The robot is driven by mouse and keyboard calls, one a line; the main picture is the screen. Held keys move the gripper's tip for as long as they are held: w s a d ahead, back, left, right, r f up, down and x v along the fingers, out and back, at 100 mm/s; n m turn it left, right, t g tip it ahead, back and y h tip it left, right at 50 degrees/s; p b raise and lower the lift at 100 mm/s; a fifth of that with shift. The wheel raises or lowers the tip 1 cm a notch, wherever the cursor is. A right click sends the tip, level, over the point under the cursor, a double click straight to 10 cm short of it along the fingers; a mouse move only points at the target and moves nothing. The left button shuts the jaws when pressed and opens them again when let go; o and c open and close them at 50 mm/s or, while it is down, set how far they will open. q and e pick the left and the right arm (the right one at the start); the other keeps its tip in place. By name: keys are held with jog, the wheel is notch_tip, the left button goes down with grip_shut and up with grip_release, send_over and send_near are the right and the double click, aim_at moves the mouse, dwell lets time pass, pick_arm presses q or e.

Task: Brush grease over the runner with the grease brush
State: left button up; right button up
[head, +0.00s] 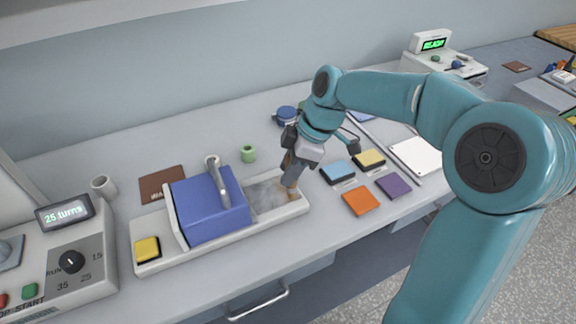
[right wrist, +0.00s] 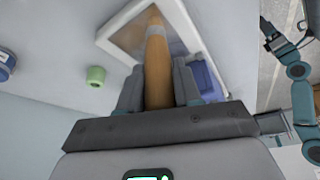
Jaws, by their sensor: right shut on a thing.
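My right gripper (head: 294,160) is shut on the grease brush (head: 291,177). The brush has a tan wooden handle (right wrist: 157,75) and a pale band near its bristles. It points down at the right end of a grey, streaky strip (head: 265,195), which looks like the runner, in a long white tray (head: 225,243). The bristles seem at or just above the strip; contact cannot be told. A blue block with a grey handle (head: 210,208) stands on the tray left of the strip. In the right wrist view my left gripper (right wrist: 268,32) is small, its jaws unclear.
A yellow pad (head: 147,248) sits at the tray's left end. Coloured blocks and pads, including an orange one (head: 361,201), lie right of the tray. A control box (head: 70,260) is at left.

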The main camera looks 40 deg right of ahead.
aim_at(287, 157)
notch_tip(287, 157, up, 5)
jog(key=p, duration=0.3)
jog(key=shift+f, duration=0.2)
pick_arm(q)
notch_tip(287, 157, up, 3)
jog(key=shift+r, duration=0.15)
pick_arm(e)
jog(key=shift+f, duration=0.1)
